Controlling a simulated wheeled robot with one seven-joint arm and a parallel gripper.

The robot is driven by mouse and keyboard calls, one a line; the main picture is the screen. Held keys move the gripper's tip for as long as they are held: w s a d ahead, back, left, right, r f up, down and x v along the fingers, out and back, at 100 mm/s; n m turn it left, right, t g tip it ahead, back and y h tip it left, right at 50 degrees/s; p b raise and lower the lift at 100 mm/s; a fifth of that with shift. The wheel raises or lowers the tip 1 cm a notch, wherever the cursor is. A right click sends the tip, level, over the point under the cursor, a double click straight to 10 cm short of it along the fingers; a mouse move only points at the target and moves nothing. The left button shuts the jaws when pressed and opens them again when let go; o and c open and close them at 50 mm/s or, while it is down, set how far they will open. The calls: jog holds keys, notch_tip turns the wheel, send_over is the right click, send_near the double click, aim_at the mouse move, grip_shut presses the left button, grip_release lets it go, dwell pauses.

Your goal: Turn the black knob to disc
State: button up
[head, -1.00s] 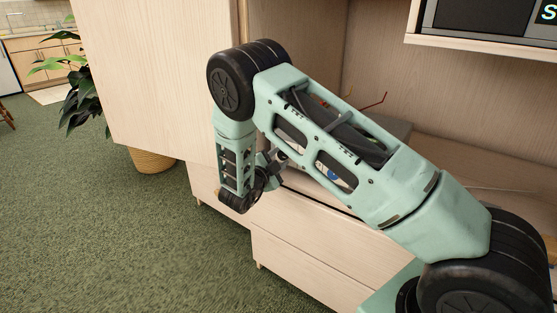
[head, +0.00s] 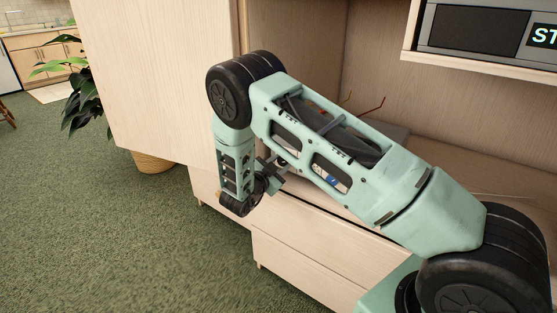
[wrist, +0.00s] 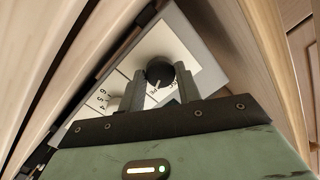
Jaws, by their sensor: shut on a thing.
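The black knob (wrist: 159,72) sits on the pale front panel (wrist: 192,52) of a grey device in the wrist view. It is round with a white pointer mark; the small lettering near it is too small to read surely. My gripper (wrist: 159,76) has one finger on each side of the knob and is shut on it. In the head view my gripper (head: 270,168) is at the front of the cabinet shelf, and my arm hides the knob and most of the device.
The device stands in a pale wooden cabinet (head: 165,75), with drawers (head: 300,235) below. Printed numbers (wrist: 103,98) lie left of the knob. A black-and-grey unit (head: 480,30) sits on the upper right shelf. A potted plant (head: 88,95) stands left; green carpet there is clear.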

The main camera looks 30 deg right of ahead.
jog(key=n+g+p, duration=0.1)
jog(key=n+p, duration=0.3)
jog(key=n, duration=0.2)
jog(key=shift+r, duration=0.15)
jog(key=n+p, duration=0.2)
jog(key=n, duration=0.3)
jog(key=shift+n+g, duration=0.3)
jog(key=shift+g, duration=0.1)
jog(key=o, duration=1)
jog(key=shift+c, duration=0.2)
jog(key=p+v, duration=0.1)
jog(key=v, duration=1.6)
jog(key=shift+a, duration=0.3)
